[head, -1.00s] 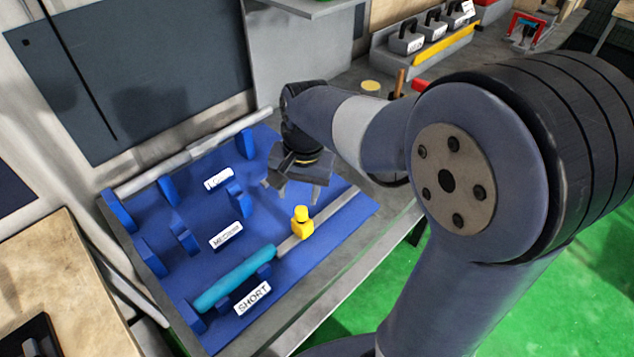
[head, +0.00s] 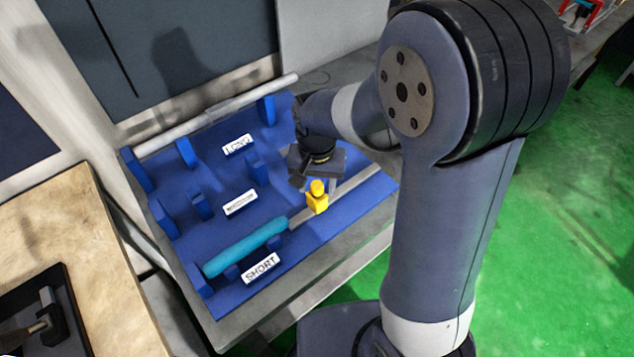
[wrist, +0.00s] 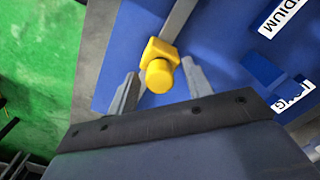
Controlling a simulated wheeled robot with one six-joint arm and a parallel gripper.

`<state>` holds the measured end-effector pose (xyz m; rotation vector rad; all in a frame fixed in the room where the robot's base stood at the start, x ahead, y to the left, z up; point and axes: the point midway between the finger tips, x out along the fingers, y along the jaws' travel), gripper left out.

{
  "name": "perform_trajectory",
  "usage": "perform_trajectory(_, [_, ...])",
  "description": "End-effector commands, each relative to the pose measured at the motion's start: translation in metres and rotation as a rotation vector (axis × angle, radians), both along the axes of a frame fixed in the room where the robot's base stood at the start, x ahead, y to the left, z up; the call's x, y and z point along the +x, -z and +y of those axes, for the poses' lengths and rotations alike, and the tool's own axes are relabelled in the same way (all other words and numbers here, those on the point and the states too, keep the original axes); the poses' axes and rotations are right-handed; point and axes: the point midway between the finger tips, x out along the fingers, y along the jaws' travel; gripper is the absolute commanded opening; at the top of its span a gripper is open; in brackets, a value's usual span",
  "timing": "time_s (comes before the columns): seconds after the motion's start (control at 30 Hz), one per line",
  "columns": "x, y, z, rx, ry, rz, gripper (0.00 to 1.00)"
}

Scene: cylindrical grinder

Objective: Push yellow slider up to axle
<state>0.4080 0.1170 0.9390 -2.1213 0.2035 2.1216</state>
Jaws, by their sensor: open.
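The yellow slider (head: 317,200) sits on a grey rail (head: 358,181) on the blue board. The teal axle (head: 245,247) lies in the row labelled SHORT, to the lower left of the slider. A short stretch of bare rail shows between them. My gripper (head: 315,184) is open, pointing down close behind the slider in the head view. In the wrist view, the slider (wrist: 161,65) appears between the tips of my two fingers (wrist: 160,82), with no clear contact. Whether the fingers straddle it or hang above it I cannot tell.
The blue board (head: 290,262) has upright blue holders (head: 198,205) and labels for LONG and a middle row. A long grey axle (head: 215,115) lies along the back. A wooden table (head: 50,225) stands at the left. Green floor (head: 560,220) is at the right.

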Motion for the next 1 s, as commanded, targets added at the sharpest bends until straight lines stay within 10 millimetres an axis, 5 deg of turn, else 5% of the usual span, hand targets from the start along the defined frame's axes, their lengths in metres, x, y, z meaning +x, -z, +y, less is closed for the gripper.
perform_trajectory(0.3, [-0.0001,0.0034,-0.0001,0.0,0.0,0.0,0.48])
perform_trajectory(0.9, [0.0,0.0031,0.0,0.0,0.0,0.0,0.0])
perform_trajectory(1.0, [0.0,0.003,0.0,0.0,0.0,0.0,0.0])
